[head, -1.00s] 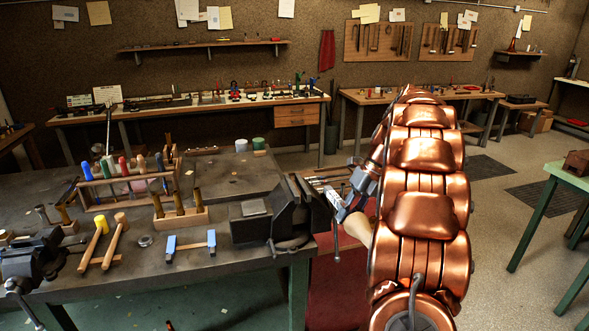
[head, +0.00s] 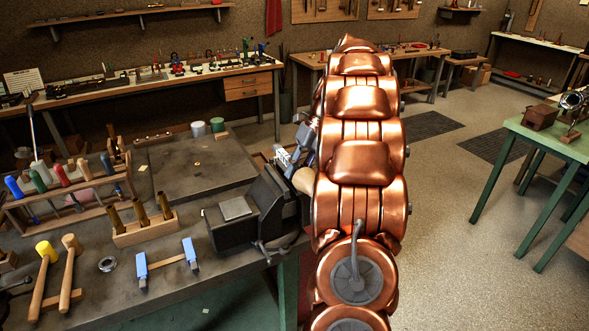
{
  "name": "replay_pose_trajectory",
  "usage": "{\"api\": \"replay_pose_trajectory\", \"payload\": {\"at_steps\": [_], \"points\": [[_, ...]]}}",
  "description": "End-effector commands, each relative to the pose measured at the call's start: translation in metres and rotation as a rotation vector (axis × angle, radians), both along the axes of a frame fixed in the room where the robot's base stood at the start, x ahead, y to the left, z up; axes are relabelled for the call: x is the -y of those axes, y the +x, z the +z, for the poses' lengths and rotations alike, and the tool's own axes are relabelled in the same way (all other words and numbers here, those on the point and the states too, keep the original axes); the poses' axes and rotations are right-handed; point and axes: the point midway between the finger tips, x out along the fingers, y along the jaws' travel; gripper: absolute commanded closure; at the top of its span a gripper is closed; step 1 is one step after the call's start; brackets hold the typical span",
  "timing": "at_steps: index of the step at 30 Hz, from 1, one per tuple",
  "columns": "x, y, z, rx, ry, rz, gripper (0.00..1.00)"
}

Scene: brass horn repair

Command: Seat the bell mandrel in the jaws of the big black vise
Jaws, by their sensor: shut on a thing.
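The big black vise (head: 236,226) is bolted at the right edge of the dark workbench, its handle hanging on the near side. My gripper (head: 287,157) shows only in part, just behind and right of the vise; my copper arm covers much of it. A tan rounded piece (head: 303,180), which looks like the bell mandrel, shows beside the gripper, at the arm's left edge. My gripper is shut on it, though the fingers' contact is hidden. Whether the mandrel touches the vise jaws cannot be told from this view.
On the bench (head: 195,165) are a rack of coloured-handled tools (head: 65,185), a wooden block with brass pieces (head: 146,226), two mallets (head: 58,270) and a blue-ended stand (head: 166,262). A green table (head: 550,140) stands right. Open floor lies between.

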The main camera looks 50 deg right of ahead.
Motion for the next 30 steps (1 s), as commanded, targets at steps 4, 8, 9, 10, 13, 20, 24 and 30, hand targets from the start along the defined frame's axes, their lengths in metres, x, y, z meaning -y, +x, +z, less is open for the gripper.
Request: {"api": "replay_pose_trajectory", "payload": {"at_steps": [4,8,9,10,13,20,24,30], "points": [[0.0,0.001,0.001,0.002,0.0,0.0,1.0],[0.001,0.001,0.001,0.007,0.006,0.0,1.0],[0.001,0.001,0.0,0.007,0.007,-0.001,1.0],[0.001,0.0,-0.001,0.006,0.007,-0.002,1.0],[0.001,0.0,-0.006,0.006,0.007,-0.003,1.0],[0.001,0.0,-0.022,0.005,0.009,-0.002,1.0],[0.001,0.0,-0.031,0.006,0.008,-0.003,1.0],[0.002,0.0,-0.043,0.007,0.006,-0.004,1.0]]}}
